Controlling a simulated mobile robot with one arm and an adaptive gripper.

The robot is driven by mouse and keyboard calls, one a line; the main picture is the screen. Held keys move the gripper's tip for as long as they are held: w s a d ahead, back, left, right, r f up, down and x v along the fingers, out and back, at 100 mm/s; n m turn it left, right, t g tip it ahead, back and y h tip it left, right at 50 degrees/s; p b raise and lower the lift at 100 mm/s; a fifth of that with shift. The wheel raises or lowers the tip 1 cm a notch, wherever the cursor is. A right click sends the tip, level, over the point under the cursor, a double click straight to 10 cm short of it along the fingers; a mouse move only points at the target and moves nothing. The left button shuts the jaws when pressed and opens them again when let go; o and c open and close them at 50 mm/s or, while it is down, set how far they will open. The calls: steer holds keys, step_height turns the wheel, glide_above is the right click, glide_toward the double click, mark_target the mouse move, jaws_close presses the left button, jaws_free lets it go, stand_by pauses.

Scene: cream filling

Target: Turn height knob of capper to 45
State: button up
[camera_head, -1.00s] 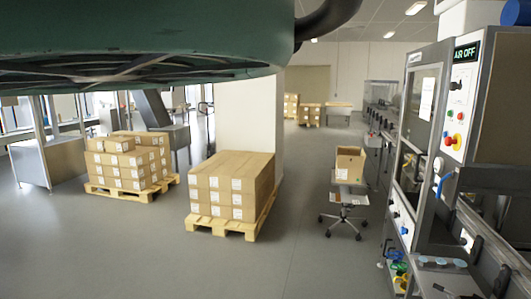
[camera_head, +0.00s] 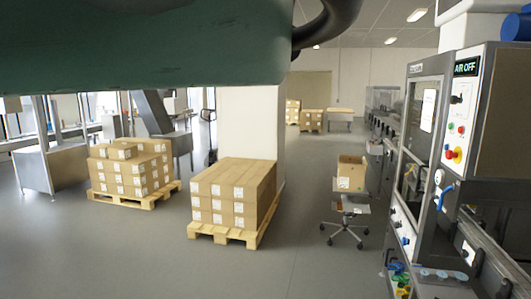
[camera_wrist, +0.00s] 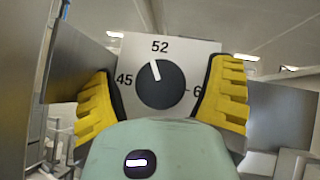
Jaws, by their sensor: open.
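The height knob (camera_wrist: 161,84) is a dark round dial on a pale square plate (camera_wrist: 195,47) in the wrist view. The plate is marked 45 at left, 52 at top and a partly hidden number starting with 6 at right. The knob's white pointer aims up and slightly left, just left of the 52 mark. My gripper (camera_wrist: 162,88) is open, with one yellow ribbed finger on each side of the knob. Gaps show between the fingers and the knob. My gripper does not show in the head view, and I cannot pick out the knob there.
In the head view, a machine with an AIR OFF display (camera_head: 466,67) and coloured buttons stands at right. An office chair (camera_head: 345,228) with a carton stands left of it. Boxes on pallets (camera_head: 232,240) stand at centre and left. Grey floor between them is clear.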

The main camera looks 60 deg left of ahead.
steer(key=shift+o, duration=0.2)
steer(key=shift+f, duration=0.1)
steer(key=c, duration=1.2)
steer(key=shift+n+y, duration=0.4)
steer(key=shift+n, duration=0.1)
steer(key=n+y+b, duration=0.1)
steer(key=n+y, duration=0.8)
steer(key=n, duration=0.1)
steer(key=shift+n+t, duration=0.3)
steer(key=shift+t, duration=0.1)
steer(key=n+g+y, duration=0.1)
steer(key=n, duration=0.2)
steer(key=n+g+y+b, duration=0.1)
steer(key=n+g+y, duration=0.1)
steer(key=shift+n, duration=0.4)
steer(key=o, duration=1.2)
steer(key=shift+c, duration=0.2)
